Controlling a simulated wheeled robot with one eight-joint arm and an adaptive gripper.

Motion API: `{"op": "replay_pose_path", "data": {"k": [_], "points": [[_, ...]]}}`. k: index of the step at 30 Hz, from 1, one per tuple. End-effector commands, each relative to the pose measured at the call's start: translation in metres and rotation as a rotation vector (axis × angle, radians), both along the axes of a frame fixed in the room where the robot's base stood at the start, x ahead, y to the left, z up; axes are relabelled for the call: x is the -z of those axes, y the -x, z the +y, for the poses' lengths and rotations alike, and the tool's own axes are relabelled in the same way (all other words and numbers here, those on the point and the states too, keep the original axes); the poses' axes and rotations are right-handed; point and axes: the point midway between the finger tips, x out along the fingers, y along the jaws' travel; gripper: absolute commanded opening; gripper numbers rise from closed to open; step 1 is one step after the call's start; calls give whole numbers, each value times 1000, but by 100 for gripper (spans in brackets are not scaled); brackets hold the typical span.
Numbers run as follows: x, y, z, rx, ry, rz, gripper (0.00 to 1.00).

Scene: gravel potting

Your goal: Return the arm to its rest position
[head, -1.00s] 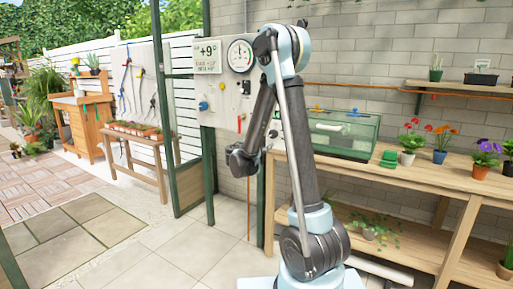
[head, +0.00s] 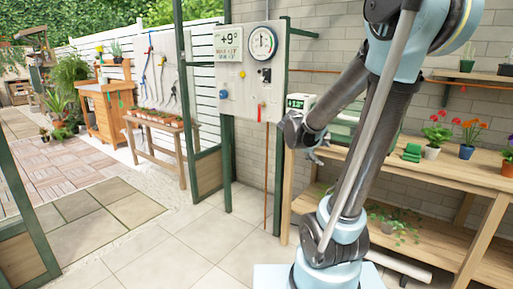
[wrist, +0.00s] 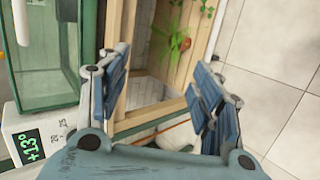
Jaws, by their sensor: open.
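My arm stands raised and bent in the head view, with its elbow at the top right. My gripper (head: 318,157) hangs at the end of the forearm, in front of the bench's left end; its fingers are small there. In the wrist view my gripper (wrist: 162,65) is open, its two blue ribbed fingers wide apart with nothing held between them. Beyond the fingers are the bench's wood and a green plant (wrist: 178,42) on the lower shelf.
The wooden bench (head: 462,178) bears a glass case (head: 343,132), green blocks (head: 411,152) and potted flowers. A white display box (head: 299,101) stands beside the case. A gauge panel (head: 243,75) and green door frame are left of the arm. Tiled floor (head: 170,245) at front left is clear.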

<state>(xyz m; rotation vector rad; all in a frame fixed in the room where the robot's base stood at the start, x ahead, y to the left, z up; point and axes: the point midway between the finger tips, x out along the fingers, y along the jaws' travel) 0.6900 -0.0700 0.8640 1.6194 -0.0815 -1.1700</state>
Motion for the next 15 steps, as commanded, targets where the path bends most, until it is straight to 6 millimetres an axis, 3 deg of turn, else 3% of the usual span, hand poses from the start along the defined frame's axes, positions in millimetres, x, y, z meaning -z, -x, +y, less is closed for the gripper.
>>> {"op": "replay_pose_path", "data": {"k": [6,15], "points": [[20,62,-4,135,-204,15,60],[50,143,10,326,-477,43,60]]}}
